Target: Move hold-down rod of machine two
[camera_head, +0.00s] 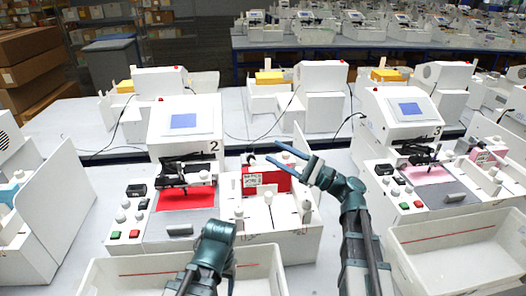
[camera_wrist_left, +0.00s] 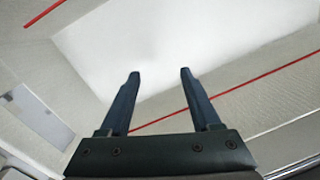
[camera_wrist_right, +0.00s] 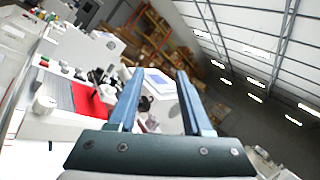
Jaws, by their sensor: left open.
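Machine two (camera_head: 212,118) is a white plotter marked "2" with a blue-grey screen. A black pen mechanism (camera_head: 187,170) sits over its red sheet (camera_head: 190,199); it also shows in the right wrist view (camera_wrist_right: 97,76). A small dark knob (camera_head: 249,158) stands right of the mechanism. I cannot tell which part is the hold-down rod. My right gripper (camera_head: 284,136) is open and empty, raised to the right of machine two; its fingers also show in the right wrist view (camera_wrist_right: 160,70). My left gripper (camera_wrist_left: 160,72) is open and empty over the white bin, its fingertips mostly hidden in the head view.
A white bin (camera_head: 108,268) stands in front of machine two. Beside the red sheet is a side unit with a red block (camera_head: 267,180) and several white knobs. Machine three (camera_head: 400,117) stands to the right with another bin (camera_head: 458,247) before it. A white panel (camera_head: 55,205) rises at left.

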